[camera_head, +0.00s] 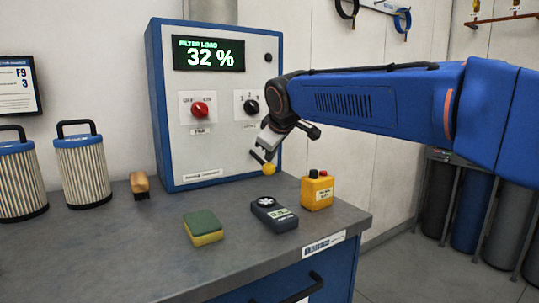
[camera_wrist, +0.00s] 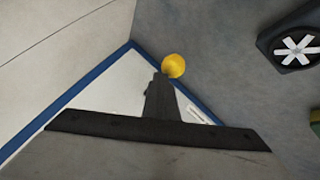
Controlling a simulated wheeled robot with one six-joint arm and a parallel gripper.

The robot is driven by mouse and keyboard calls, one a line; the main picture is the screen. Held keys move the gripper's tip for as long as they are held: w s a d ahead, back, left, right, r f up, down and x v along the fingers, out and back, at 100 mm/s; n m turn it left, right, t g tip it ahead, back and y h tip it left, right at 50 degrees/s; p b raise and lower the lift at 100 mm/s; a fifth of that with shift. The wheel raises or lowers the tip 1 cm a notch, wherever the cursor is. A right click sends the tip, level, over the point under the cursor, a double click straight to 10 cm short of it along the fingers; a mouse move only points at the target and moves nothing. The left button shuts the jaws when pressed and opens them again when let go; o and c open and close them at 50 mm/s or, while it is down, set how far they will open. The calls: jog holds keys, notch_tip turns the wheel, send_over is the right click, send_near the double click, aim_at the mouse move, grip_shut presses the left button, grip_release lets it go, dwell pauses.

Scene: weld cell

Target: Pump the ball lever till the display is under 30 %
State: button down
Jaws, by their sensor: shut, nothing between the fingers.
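The control box (camera_head: 222,150) has a blue frame and a pale front, and its display (camera_head: 209,54) reads FILTER LOAD 32 %. The yellow ball (camera_head: 269,169) of the lever is low at the right of the box front. It also shows in the wrist view (camera_wrist: 173,66), just beyond the fingertips. My gripper (camera_head: 262,151) is shut and empty, pointing down close to the ball. Its dark fingers (camera_wrist: 160,82) overlap the ball's lower left edge in the wrist view; whether they touch it I cannot tell. The lever's rod is mostly hidden by my gripper.
A red knob (camera_head: 200,110) and a black knob (camera_head: 251,106) are on the box front. On the bench are a yellow button box (camera_head: 317,192), a dark meter (camera_head: 274,214), a green-yellow sponge (camera_head: 203,228), a brush (camera_head: 140,184) and two filter cartridges (camera_head: 83,172).

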jog(key=shift+f, duration=0.55)
dwell(0.6)
jog(key=shift+r, duration=0.15)
dwell(0.4)
jog(key=shift+r, duration=2.55)
jog(key=shift+r, duration=0.1)
jog(key=shift+r, duration=2.4)
